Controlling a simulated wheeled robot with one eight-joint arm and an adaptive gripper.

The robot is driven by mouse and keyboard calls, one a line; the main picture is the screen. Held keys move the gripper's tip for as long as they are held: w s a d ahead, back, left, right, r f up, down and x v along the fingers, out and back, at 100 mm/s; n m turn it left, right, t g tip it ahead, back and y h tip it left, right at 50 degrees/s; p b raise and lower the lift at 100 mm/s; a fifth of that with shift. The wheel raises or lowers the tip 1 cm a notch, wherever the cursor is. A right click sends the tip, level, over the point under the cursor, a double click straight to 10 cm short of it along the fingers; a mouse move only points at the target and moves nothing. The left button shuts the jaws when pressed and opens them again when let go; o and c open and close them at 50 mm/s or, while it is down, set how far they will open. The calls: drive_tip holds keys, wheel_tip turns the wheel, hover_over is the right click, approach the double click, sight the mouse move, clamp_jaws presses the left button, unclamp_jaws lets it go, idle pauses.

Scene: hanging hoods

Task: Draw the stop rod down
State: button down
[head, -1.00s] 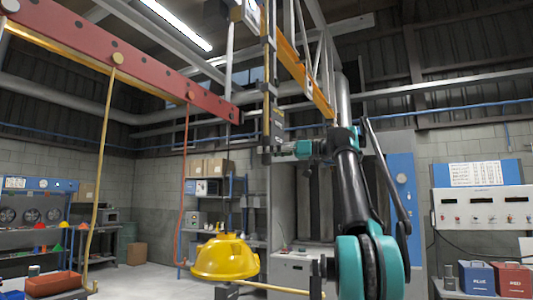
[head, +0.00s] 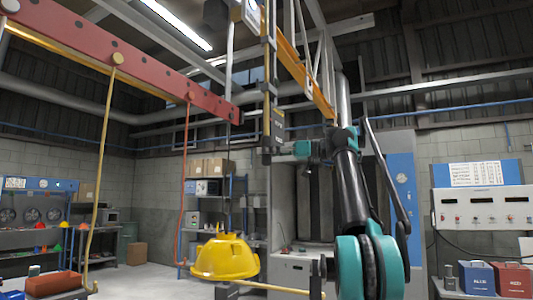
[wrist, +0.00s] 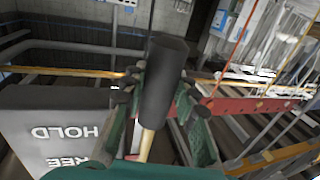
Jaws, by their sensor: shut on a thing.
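The stop rod shows in the wrist view as a thick dark cylindrical grip (wrist: 166,62) on a thin brass-coloured stem (wrist: 146,146). My gripper (wrist: 158,98) has its fingers on both sides of the dark grip and is shut on it. A grey plate (wrist: 45,112) beside the rod carries the words HOLD and FREE, turned over in this view. In the head view my gripper (head: 284,148) is at the lower end of a dark upright rail (head: 270,65). The rod is too small there to tell apart from the rail.
A red beam (head: 155,77) with hanging yellow and red ropes crosses the upper left. A yellow hood (head: 224,262) hangs low in the middle. An orange rail (head: 305,78) runs above my arm. A control panel (head: 482,212) is on the right wall.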

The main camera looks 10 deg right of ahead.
wheel_tip(320, 180, down, 6)
drive_tip(key=shift+f, duration=0.2)
idle(0.4)
drive_tip(key=c, duration=1.1)
unclamp_jaws()
drive_tip(key=shift+c, duration=0.2)
drive_tip(key=v, duration=1.2)
